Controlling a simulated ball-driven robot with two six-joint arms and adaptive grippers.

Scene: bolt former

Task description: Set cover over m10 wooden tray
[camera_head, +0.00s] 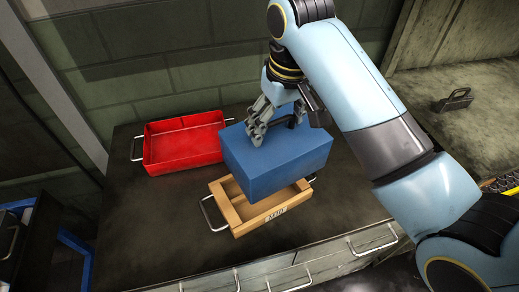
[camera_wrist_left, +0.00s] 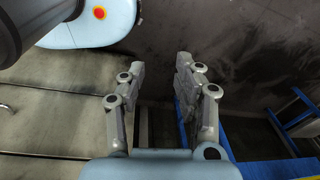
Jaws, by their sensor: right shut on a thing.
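The blue cover (camera_head: 275,165) is a box-shaped lid with a dark handle on top. My right gripper (camera_head: 275,125) is shut on that handle in the head view. The cover is over the wooden tray (camera_head: 242,224) and hides its back part. The tray's front and left walls and some of its inside show below the cover, with a label on its front. The cover looks raised above the tray, not seated on it. In the left wrist view my left gripper (camera_wrist_left: 160,66) is open and empty.
A red tray (camera_head: 185,147) with metal handles stands behind and left of the wooden tray on the dark bench. The wooden tray has metal side handles. A small dark handled object (camera_head: 453,101) lies on the surface at right. A blue frame (camera_head: 76,242) is at lower left.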

